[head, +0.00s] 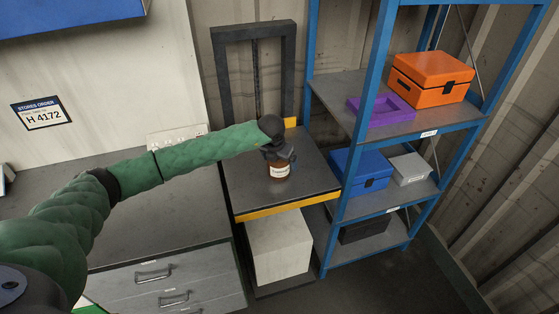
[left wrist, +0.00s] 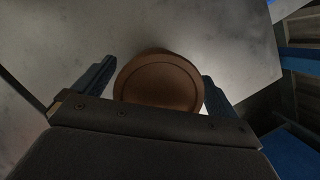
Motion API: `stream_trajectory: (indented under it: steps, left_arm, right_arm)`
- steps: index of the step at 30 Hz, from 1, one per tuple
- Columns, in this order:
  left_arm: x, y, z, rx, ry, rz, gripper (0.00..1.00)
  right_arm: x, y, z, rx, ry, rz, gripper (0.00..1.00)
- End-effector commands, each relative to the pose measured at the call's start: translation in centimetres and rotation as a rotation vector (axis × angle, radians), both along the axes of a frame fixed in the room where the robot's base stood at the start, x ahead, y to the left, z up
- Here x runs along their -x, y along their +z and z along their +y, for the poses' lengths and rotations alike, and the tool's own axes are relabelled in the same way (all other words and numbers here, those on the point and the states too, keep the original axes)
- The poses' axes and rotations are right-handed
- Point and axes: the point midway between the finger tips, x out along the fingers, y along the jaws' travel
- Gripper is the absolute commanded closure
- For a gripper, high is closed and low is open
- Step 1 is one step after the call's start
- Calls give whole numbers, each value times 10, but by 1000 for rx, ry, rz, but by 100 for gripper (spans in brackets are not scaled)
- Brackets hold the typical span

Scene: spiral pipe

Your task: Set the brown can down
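The brown can (head: 279,177), with a white label, is upright over the grey top of a yellow-edged lift platform (head: 240,194). I cannot tell whether its base touches the platform. My left gripper (head: 280,156) reaches down over the can from the left and covers its upper part. In the left wrist view the can's round brown top (left wrist: 158,84) sits between the two fingers of my left gripper (left wrist: 160,82), one close on each side. The gripper looks shut on the can. My right gripper is not in view.
A blue shelf rack (head: 360,105) stands right of the platform, with an orange case (head: 430,77), purple tray (head: 381,108), blue box (head: 357,170) and grey box (head: 409,168). A drawer bench (head: 170,215) is left. A dark frame (head: 252,28) rises behind the platform.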

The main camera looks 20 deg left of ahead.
Motion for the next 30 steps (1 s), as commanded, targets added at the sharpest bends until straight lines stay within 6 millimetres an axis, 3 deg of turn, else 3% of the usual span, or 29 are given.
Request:
stream_trajectory:
  steps: [8, 12, 15, 30]
  left_arm:
    - [0, 2, 0, 0, 0, 0, 3]
    - [3, 12, 1, 0, -1, -3, 3]
    - [9, 27, 2, 1, -1, -3, 3]
    - [30, 101, 6, 0, 0, -2, 3]
  right_arm:
    - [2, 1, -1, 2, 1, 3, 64]
    - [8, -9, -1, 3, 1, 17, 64]
    - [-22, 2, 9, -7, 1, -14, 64]
    - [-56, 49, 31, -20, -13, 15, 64]
